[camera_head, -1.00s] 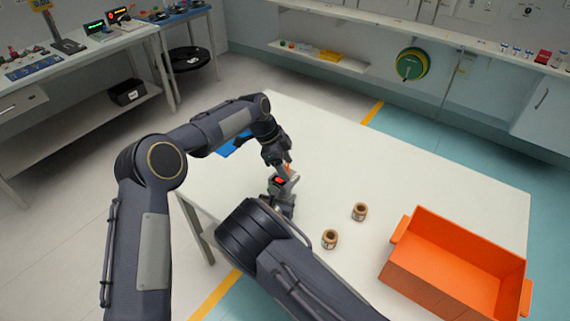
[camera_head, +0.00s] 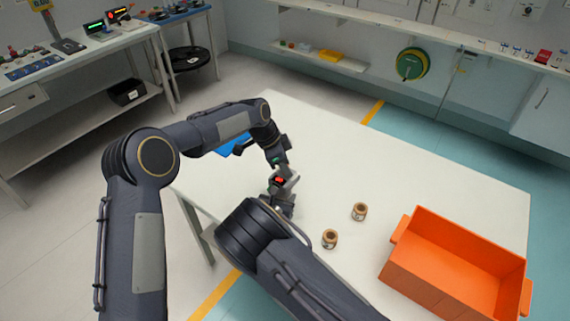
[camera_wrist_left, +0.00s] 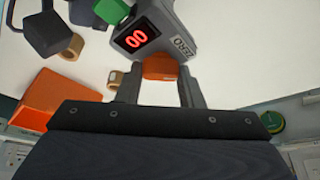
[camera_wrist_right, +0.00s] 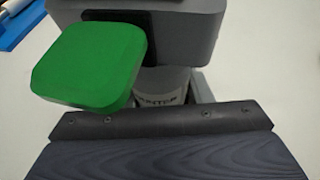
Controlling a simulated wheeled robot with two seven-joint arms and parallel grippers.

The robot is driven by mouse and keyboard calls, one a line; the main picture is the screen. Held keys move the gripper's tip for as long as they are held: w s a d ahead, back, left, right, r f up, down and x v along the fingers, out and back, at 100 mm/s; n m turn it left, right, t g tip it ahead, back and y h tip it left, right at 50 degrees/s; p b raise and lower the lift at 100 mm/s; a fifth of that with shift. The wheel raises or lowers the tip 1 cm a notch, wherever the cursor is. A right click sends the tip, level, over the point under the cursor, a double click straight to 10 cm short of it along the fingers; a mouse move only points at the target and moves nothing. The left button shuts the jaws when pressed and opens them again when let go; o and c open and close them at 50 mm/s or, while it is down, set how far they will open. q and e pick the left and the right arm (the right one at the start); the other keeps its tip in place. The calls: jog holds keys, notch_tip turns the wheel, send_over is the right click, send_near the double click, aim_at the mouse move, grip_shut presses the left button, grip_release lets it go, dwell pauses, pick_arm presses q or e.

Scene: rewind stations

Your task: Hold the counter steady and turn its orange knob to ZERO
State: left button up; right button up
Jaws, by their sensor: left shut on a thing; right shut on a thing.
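The grey counter (camera_head: 281,181) stands at the near left of the white table, its red display lit. In the left wrist view, the counter (camera_wrist_left: 165,25) shows red digits reading 00 and a ZERO label beside them. My left gripper (camera_wrist_left: 159,75) is shut on the orange knob (camera_wrist_left: 160,66), one finger on each side. A green pad (camera_wrist_right: 90,63) sticks out from the counter's side. My right gripper (camera_wrist_right: 168,92) is shut on the counter's pale, lettered lower part (camera_wrist_right: 162,84), under the grey body. In the head view my right arm hides much of that grip.
An orange crate (camera_head: 440,277) sits at the table's right end. A blue item (camera_head: 236,146) lies behind my left forearm. The table's far middle is clear.

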pick_arm(q)
jog(key=o, duration=1)
jog(key=shift+r, duration=0.1)
jog(key=v, duration=1.1)
jog(key=shift+a+r, duration=0.15)
jog(key=shift+r, duration=0.25)
jog(key=shift+s, duration=0.1)
pick_arm(e)
jog(key=o, duration=1.2)
jog(key=shift+c, duration=0.2)
jog(key=shift+s, duration=0.15)
